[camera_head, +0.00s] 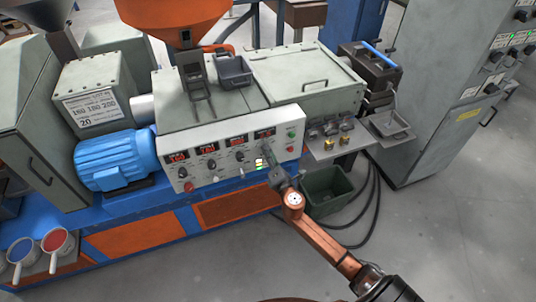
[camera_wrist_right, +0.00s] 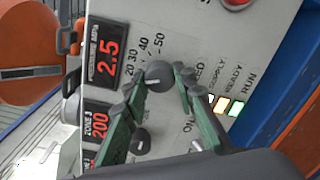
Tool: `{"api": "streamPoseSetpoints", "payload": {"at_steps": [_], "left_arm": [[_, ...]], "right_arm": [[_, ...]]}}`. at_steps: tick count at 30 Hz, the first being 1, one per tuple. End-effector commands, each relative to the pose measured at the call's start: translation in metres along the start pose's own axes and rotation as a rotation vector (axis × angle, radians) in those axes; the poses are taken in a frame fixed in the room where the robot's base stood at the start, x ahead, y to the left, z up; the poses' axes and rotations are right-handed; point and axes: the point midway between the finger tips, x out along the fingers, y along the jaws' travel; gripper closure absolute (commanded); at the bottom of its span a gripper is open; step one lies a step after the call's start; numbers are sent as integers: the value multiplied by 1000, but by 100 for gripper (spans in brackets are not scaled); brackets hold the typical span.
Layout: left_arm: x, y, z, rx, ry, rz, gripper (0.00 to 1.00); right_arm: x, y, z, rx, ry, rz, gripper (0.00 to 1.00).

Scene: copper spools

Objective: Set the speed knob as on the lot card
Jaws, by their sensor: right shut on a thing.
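The speed knob (camera_wrist_right: 158,75) is a dark round knob on the grey panel, with a printed scale of 20, 30, 40 and 50 around it in the right wrist view. My right gripper (camera_wrist_right: 161,82) has its green fingers shut on the knob from both sides; the exact pointer direction is hard to tell. In the head view my right gripper (camera_head: 272,157) reaches the right part of the control panel (camera_head: 222,178) and hides the knob. The lot card (camera_head: 90,107), on a grey box at the left, shows a row of three numbers and a large 20 below. My left gripper is out of view.
A red display (camera_wrist_right: 108,52) reads 2.5, and another (camera_wrist_right: 98,118) reads 200. A smaller knob (camera_wrist_right: 140,142) sits close to my fingers. The lit RUN lamp (camera_wrist_right: 236,108) is at the right. A dark green bin (camera_head: 327,190) stands below my arm, beside cables.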

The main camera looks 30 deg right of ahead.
Motion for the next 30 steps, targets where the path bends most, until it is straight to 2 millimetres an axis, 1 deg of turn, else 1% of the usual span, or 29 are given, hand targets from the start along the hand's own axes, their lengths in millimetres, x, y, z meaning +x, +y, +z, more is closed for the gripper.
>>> {"api": "streamPoseSetpoints", "payload": {"at_steps": [3,9,24,25,30], "left_arm": [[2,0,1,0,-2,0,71],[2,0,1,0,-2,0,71],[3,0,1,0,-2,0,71],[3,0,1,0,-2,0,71],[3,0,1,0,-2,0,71]], "right_arm": [[0,-1,-1,54,3,-2,99],[0,-1,-1,105,5,-2,99],[0,-1,0,120,5,-2,99],[0,-1,0,120,5,-2,73],[0,0,0,120,5,-2,62]]}}
